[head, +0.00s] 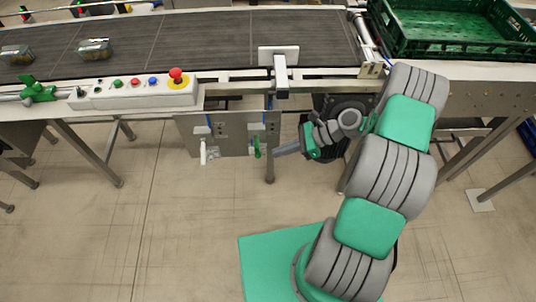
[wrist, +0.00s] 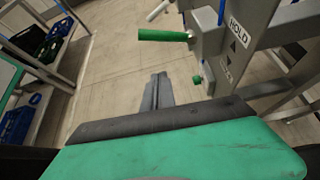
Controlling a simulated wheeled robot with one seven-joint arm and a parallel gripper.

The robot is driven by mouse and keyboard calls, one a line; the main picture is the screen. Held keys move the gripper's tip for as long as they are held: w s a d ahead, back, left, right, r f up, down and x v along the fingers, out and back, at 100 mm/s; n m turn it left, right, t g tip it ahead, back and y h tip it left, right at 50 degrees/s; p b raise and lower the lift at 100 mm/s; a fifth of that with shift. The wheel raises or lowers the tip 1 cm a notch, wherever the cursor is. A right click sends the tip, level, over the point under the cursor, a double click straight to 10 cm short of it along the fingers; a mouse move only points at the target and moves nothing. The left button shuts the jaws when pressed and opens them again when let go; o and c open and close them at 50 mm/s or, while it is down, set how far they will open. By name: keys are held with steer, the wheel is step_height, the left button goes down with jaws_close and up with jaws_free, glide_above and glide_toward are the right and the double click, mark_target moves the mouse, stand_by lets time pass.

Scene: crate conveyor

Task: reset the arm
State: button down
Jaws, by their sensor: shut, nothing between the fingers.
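My gripper (head: 277,153) is in front of the conveyor's side, below the belt edge, with my arm curving in from the right. In the wrist view its two grey fingers (wrist: 157,80) are together and empty. They point out over the bare floor, apart from any object. A green lever handle (head: 256,147) is just left of my fingertips in the head view; I cannot tell the exact gap.
A grey panel (head: 225,145) also bears a white handle (head: 203,153). Above are a control box (head: 135,95) with a red stop button (head: 176,76), and the conveyor belt (head: 200,38) carrying small packages (head: 95,48). A green crate (head: 450,50) stands right.

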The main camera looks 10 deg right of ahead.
steer(key=v, duration=0.5)
steer(key=shift+w+d, duration=0.1)
steer(key=shift+w, duration=0.25)
